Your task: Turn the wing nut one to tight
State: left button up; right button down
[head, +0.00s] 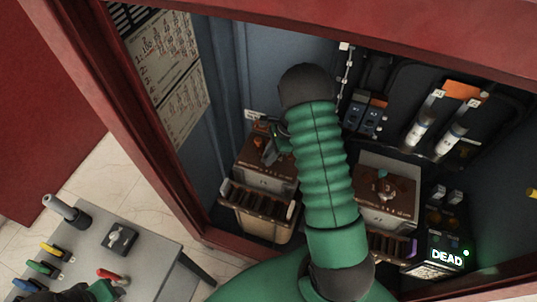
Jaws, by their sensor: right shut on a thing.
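My right gripper (271,150) is at the left brown transformer box (266,176), below my dark wrist and left of my green ribbed forearm. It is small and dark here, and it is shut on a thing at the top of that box. The thing appears to be a wing nut, but the fingers hide it and I cannot read its number. A second brown box (385,200) to the right has a small pale teal wing nut (383,174) on its top, apart from the gripper. A bit of my left arm shows at the bottom left; its gripper does not show.
The boxes stand inside a red-framed cabinet (190,205). Fuse-like white cylinders (450,139) hang at the upper right. A lit "DEAD" display (447,258) is at the lower right. A grey table (150,262) with coloured handles stands outside at the lower left.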

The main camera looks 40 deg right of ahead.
jog(key=m+t+h, duration=0.1)
jog(key=m, duration=0.2)
jog(key=shift+d+m, duration=0.1)
jog(key=shift+m, duration=0.2)
jog(key=shift+m+t+h, duration=0.4)
jog(key=shift+m+h, duration=0.1)
jog(key=shift+m, duration=1)
jog(key=c, duration=1.6)
grip_release()
jog(key=shift+o, duration=0.2)
jog(key=shift+s, duration=0.1)
jog(key=p+v, duration=0.1)
jog(key=v, duration=1.1)
jog(key=shift+f, duration=0.1)
